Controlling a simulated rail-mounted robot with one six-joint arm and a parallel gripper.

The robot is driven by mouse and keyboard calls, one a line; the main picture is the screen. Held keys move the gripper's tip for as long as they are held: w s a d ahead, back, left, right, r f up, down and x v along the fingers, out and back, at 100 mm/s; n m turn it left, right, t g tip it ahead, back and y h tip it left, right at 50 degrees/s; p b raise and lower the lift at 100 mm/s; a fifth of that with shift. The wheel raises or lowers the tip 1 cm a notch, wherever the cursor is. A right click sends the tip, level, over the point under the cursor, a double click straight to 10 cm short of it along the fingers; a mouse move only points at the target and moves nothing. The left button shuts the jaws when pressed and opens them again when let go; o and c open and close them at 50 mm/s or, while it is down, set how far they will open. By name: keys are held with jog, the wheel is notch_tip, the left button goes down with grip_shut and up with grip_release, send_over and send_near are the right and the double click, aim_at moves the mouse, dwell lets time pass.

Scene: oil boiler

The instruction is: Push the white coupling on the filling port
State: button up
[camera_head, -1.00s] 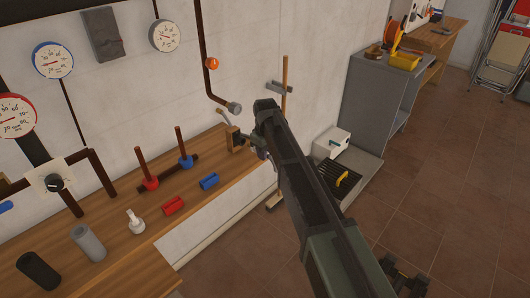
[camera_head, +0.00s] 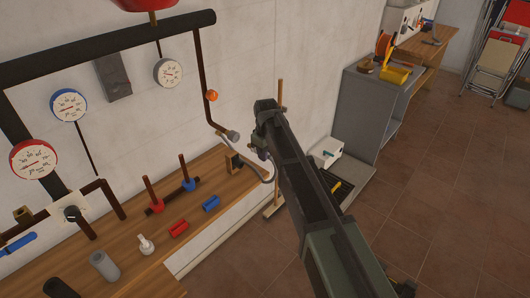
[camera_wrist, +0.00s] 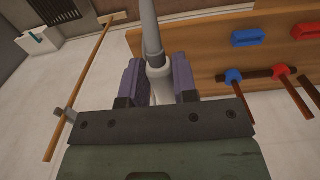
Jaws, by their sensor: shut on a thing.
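My gripper (camera_wrist: 160,82) is shut on a pale grey-white coupling (camera_wrist: 161,88), with its two purple fingers on either side. A grey hose (camera_wrist: 150,30) runs from the coupling toward the top of the wrist view. In the head view my gripper (camera_head: 262,150) is mostly hidden behind the wrist, and the coupling cannot be made out. A grey curved hose (camera_head: 262,180) shows below it. A brown wall pipe ends in a grey fitting (camera_head: 232,135) just left of my wrist. I cannot tell whether this fitting is the filling port.
The wooden bench (camera_head: 130,215) carries a white fitting (camera_head: 146,244), red (camera_head: 179,228) and blue (camera_head: 211,203) blocks and a grey cylinder (camera_head: 104,266). A wooden pole (camera_head: 280,110) stands by the wall. A grey cabinet (camera_head: 370,110) is behind at the right. The floor is open there.

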dwell(0.3)
jog(key=shift+w+a, duration=1.6)
jog(key=shift+a, duration=0.2)
jog(key=shift+w+a, duration=0.1)
jog(key=shift+w+a, duration=1.15)
jog(key=shift+a, duration=0.15)
jog(key=o, duration=1)
jog(key=shift+o, duration=0.2)
notch_tip(320, 180, up, 11)
jog(key=p, duration=1)
jog(key=shift+p, duration=0.35)
